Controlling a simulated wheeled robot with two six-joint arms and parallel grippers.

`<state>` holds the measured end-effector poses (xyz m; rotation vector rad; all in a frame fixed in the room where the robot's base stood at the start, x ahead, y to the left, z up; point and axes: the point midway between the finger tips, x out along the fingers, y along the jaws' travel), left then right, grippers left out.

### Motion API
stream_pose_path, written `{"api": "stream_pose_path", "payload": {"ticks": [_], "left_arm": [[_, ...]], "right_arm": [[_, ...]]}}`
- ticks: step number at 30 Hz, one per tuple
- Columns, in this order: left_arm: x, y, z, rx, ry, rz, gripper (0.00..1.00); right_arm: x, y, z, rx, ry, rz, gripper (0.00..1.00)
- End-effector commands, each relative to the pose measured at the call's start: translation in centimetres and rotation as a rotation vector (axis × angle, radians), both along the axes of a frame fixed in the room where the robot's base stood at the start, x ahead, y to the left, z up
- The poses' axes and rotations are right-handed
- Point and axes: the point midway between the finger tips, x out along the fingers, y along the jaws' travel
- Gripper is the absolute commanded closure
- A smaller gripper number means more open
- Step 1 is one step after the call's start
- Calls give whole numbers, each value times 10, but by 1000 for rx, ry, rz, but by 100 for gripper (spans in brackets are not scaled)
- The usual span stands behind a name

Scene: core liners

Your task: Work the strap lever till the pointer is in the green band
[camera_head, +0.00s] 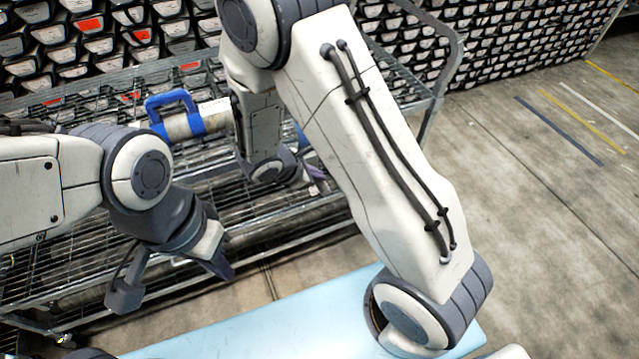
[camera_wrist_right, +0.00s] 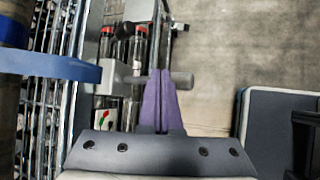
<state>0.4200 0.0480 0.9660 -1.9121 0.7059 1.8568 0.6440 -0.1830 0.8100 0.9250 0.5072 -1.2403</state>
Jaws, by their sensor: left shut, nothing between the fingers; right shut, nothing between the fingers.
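A white tube (camera_head: 212,114) with blue bands and a blue handle (camera_head: 170,100) lies on the wire cart behind my arms. My right gripper (camera_head: 316,186) is at the cart's right side, partly hidden by my arm. In the right wrist view its purple fingers (camera_wrist_right: 160,92) are shut, with a grey bar (camera_wrist_right: 182,79) sticking out beside them; whether they touch cannot be told. A blue band (camera_wrist_right: 50,66) shows at the left there. My left gripper (camera_head: 224,268) is shut and empty, low in front of the cart.
The wire cart (camera_head: 285,226) has metal rails and a bent push handle (camera_head: 447,45) at its right. The concrete floor (camera_head: 540,190) at right is clear, with painted lines.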

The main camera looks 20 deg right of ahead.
Motion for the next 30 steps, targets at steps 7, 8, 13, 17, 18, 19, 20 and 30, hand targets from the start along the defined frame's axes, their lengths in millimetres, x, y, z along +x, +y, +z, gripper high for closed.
{"api": "stream_pose_path", "payload": {"ticks": [7,8,13,17,18,19,20,30], "left_arm": [[0,0,0,0,0,0,100],[0,0,0,0,0,0,100],[0,0,-3,0,0,0,100],[0,0,-4,0,0,0,100],[0,0,-5,0,0,0,100],[0,0,-5,0,0,0,100],[0,0,-5,0,0,0,100],[0,0,-9,0,0,0,100]], "right_arm": [[0,0,0,0,0,0,100],[0,0,0,0,0,0,100],[0,0,-2,0,0,0,100],[-1,0,-4,0,-1,-1,100],[-1,0,-4,0,-1,-1,100],[-1,0,-4,0,-1,-1,100],[-1,0,-5,0,-1,-1,100],[-2,0,-8,0,-1,-1,100]]}}
